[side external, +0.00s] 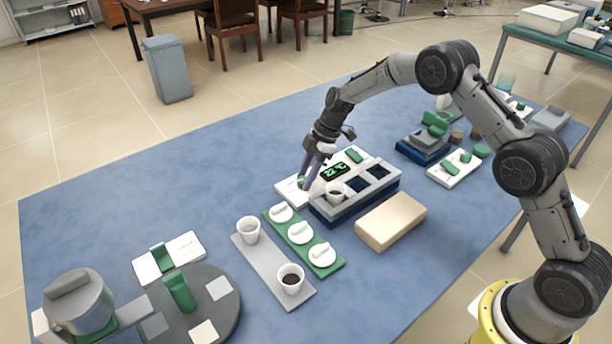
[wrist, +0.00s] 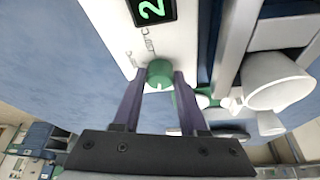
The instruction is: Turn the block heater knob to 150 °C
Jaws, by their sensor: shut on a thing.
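The block heater (side external: 355,192) is a blue and grey unit with square wells, and a white control panel runs along its far side. Its lit display (side external: 335,171) shows green digits that look like 22 °C; part of it also shows in the wrist view (wrist: 152,8). The green knob (wrist: 160,73) sits on the white panel near the display. My gripper (wrist: 160,82) is shut on the knob, with one purple finger on each side. In the side view my gripper (side external: 307,178) points down at the panel and hides most of the knob.
A cup (side external: 336,192) stands in a heater well. A green strip (side external: 331,266) with white lids and a grey strip (side external: 272,272) with cups lie to the left. A beige block (side external: 391,221) lies in front. The blue table (side external: 130,200) is clear at the far left.

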